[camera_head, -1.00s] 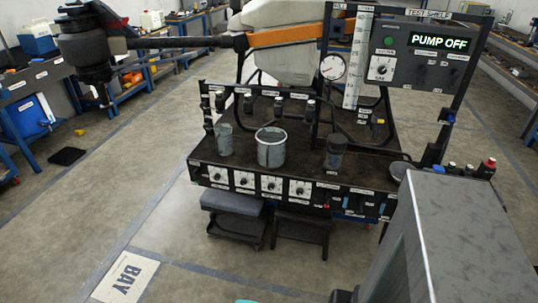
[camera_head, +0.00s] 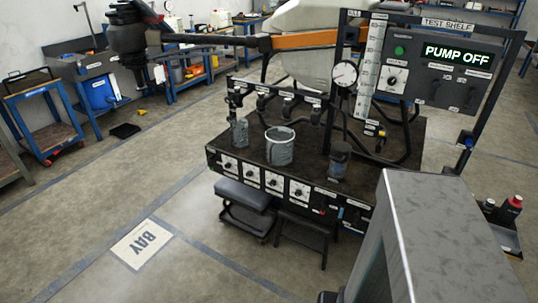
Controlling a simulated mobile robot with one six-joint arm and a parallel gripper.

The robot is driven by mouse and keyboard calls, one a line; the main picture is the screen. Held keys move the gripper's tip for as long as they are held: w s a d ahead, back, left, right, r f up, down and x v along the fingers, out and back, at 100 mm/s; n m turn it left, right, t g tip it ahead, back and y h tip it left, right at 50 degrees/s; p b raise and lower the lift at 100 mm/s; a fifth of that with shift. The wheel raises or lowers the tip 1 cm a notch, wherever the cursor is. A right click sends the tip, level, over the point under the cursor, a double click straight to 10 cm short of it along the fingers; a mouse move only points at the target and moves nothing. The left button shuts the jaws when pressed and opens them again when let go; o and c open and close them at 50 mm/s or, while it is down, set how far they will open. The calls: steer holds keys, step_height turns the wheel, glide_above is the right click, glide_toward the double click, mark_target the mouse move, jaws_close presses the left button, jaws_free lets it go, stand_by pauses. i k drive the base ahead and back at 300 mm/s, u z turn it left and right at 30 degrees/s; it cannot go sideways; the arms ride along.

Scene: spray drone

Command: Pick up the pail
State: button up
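A grey metal pail (camera_head: 280,148) with a pale rim stands upright on the dark bench top (camera_head: 310,178) of the test stand. It sits between a smaller grey cup-like vessel (camera_head: 239,133) on its left and a dark jar (camera_head: 339,160) on its right. The pail is apart from both, under a row of nozzles (camera_head: 287,98). Its mouth faces up and its contents cannot be made out. My gripper is not in view, and nothing is seen touching the pail.
A large grey block, likely part of my own body, fills the lower right. A spray drone (camera_head: 300,50) with a long arm stands behind the bench. Black step stools (camera_head: 302,235) are under its front edge.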

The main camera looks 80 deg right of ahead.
mark_target(278, 148)
steer(key=u, duration=0.05)
steer(key=k, duration=0.45)
steer(key=i, duration=1.2)
steer(key=z, duration=0.6)
steer(key=i, duration=0.75)
steer(key=z, duration=0.65)
steer(key=i, duration=0.5)
steer(key=z, duration=0.8)
steer(key=i, duration=0.6)
steer(key=z, duration=0.4)
